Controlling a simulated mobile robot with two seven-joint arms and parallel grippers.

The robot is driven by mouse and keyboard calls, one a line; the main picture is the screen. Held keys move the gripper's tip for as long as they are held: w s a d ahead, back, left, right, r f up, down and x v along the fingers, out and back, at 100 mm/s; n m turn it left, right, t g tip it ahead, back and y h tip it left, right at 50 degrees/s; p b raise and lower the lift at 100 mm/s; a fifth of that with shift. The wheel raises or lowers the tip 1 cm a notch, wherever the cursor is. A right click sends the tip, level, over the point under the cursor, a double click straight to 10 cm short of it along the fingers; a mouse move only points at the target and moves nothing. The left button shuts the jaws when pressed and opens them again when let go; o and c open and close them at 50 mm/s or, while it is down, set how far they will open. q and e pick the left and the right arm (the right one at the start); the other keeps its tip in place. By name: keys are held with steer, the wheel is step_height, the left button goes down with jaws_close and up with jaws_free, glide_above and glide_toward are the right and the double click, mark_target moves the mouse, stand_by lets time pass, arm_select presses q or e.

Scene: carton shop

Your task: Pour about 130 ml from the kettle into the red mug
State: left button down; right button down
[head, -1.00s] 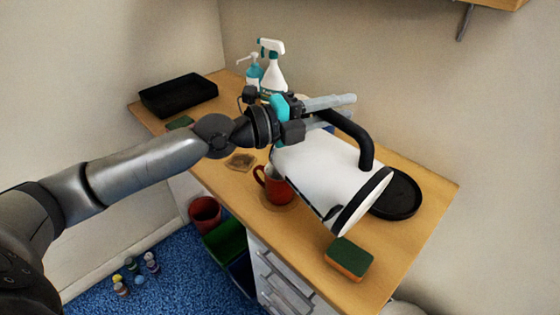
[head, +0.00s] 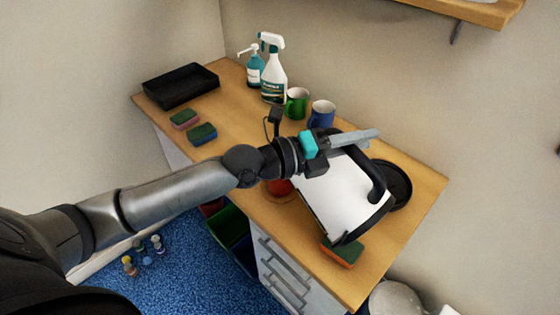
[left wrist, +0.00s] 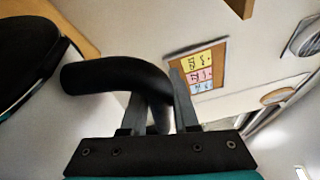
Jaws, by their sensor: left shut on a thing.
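The kettle (head: 342,200) has a white body, black bottom rim and black handle. It is held tilted above the counter, its bottom toward the lower right. My left gripper (head: 350,140) is shut on its handle; in the left wrist view the black handle (left wrist: 112,75) passes between the fingers. The red mug (head: 280,188) stands on the counter just left of the kettle, mostly hidden by my wrist and the kettle. The spout and the mug's inside are hidden. My right gripper is not in view.
A black round base (head: 400,188) lies right of the kettle. A green-and-orange sponge (head: 343,254) lies below it. A green mug (head: 297,103), a blue mug (head: 321,115) and a spray bottle (head: 273,70) stand behind. A black tray (head: 180,85) is at far left.

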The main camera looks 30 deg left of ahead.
arm_select(q)
steer(key=shift+s+d+r+m+p, duration=0.25)
steer(key=shift+d+r+m+p, duration=0.1)
steer(key=shift+d, duration=0.2)
steer(key=shift+s+d+f, duration=0.1)
steer(key=shift+d+f, duration=0.1)
steer(key=shift+d, duration=0.05)
steer(key=shift+m, duration=0.25)
